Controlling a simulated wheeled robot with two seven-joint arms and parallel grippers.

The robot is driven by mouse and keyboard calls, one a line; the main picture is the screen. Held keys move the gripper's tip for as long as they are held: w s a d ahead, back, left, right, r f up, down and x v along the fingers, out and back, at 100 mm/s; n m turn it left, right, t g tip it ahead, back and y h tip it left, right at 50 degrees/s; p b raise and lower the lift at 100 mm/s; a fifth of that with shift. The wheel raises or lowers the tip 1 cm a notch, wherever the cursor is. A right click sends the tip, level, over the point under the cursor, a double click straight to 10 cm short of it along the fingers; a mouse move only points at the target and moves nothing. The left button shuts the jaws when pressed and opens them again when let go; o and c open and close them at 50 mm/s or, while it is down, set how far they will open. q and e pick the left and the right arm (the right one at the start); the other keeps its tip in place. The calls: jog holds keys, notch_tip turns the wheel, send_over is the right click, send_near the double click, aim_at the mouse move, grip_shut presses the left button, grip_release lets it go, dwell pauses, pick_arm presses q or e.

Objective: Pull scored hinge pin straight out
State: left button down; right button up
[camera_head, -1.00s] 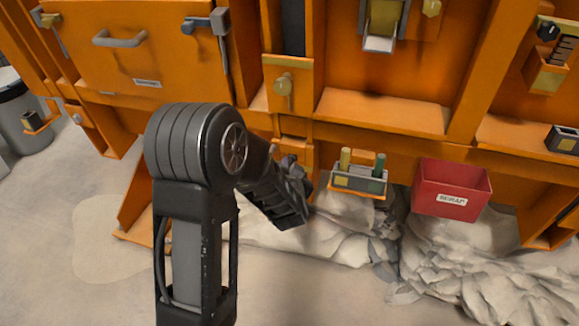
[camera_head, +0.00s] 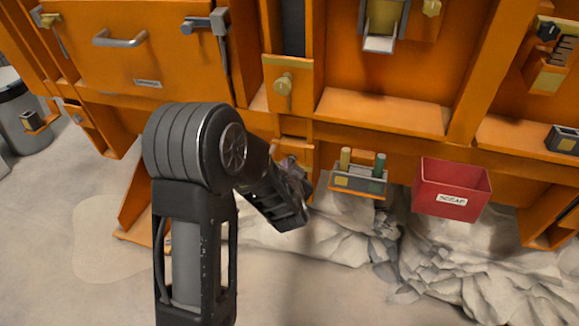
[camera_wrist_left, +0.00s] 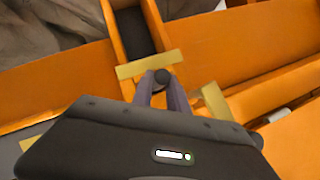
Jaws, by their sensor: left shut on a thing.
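My left gripper (camera_wrist_left: 164,97) is shut on a dark pin with a round head (camera_wrist_left: 162,76), seen between the fingertips in the left wrist view. The pin sits beside a pale brass-coloured plate (camera_wrist_left: 135,69) on the orange frame. Its scoring cannot be made out, nor how far it stands out of its hole. In the head view my left gripper (camera_head: 295,178) is at the low orange panel, left of the small tray, and its wrist hides the pin. My right gripper is not in view.
A small grey tray (camera_head: 342,180) holds a brass-coloured pin (camera_head: 345,158) and a green pin (camera_head: 379,165). A red bin labelled SCRAP (camera_head: 430,195) stands to its right. Orange shelves and posts rise behind.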

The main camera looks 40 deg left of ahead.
pick_arm(q)
jog(key=shift+s+d+f, duration=0.1)
jog(key=shift+s+d, duration=0.1)
jog(key=shift+s, duration=0.4)
jog(key=shift+s+d+f, duration=0.1)
jog(key=shift+s+d, duration=0.1)
jog(key=shift+s, duration=0.4)
jog(key=shift+s+d+f, duration=0.15)
jog(key=shift+s+d, duration=0.1)
jog(key=shift+s, duration=0.45)
jog(key=shift+s+d+f, duration=0.1)
jog(key=shift+s+d, duration=0.15)
jog(key=shift+s, duration=0.45)
jog(key=shift+s, duration=0.1)
jog(key=shift+s+d+f+p, duration=0.15)
jog(key=shift+s+d+p, duration=0.15)
jog(key=shift+s, duration=0.35)
jog(key=shift+s+d+f+p, duration=0.2)
jog(key=shift+s+p, duration=0.1)
jog(key=shift+s, duration=0.35)
jog(key=shift+r, duration=0.1)
